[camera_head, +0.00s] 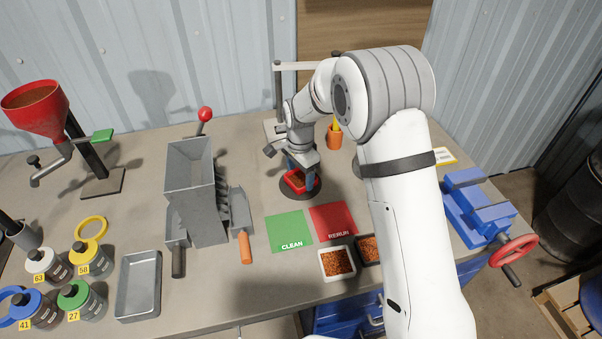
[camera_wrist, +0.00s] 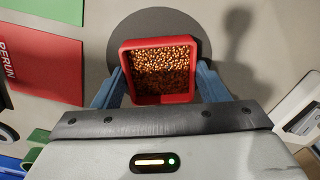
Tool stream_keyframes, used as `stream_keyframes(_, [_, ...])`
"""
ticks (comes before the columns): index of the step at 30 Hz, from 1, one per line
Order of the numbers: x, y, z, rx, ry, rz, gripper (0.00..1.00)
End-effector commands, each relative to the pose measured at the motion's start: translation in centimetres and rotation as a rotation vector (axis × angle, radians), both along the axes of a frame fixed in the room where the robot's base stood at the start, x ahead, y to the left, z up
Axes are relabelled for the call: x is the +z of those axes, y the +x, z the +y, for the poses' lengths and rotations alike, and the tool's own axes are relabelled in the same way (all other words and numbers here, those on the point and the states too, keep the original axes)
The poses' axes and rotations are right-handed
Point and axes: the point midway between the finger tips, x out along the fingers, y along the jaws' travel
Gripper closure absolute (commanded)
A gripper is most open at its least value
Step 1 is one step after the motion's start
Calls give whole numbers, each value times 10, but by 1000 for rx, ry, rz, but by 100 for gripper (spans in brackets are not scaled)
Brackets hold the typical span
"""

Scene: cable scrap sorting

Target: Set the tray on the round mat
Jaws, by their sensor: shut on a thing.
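A red tray (camera_wrist: 159,99) filled with copper-coloured granules is between the blue fingers of my gripper (camera_wrist: 158,88) in the wrist view. My gripper is shut on its sides. The dark round mat (camera_wrist: 124,42) lies under and behind the tray in that view. In the head view the red tray (camera_head: 292,181) is over the round mat (camera_head: 312,191), with my gripper (camera_head: 300,176) above it. The tray looks level. I cannot tell whether its underside touches the mat.
A green CLEAN card (camera_head: 288,232) and a red RERUN card (camera_head: 333,218) lie in front of the mat. A white tray (camera_head: 337,263) and a dark tray of granules stand near the front edge. A grey divider box (camera_head: 192,170) stands left; a blue vise (camera_head: 478,205) is right.

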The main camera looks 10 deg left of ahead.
Motion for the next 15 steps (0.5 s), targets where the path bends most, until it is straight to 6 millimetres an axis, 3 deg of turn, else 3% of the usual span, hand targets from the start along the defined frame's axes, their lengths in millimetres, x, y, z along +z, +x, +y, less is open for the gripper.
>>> stream_keyframes(8, [-1, 0, 0, 1, 0, 0, 12])
stream_keyframes(15, [0, 0, 1, 1, 0, 0, 11])
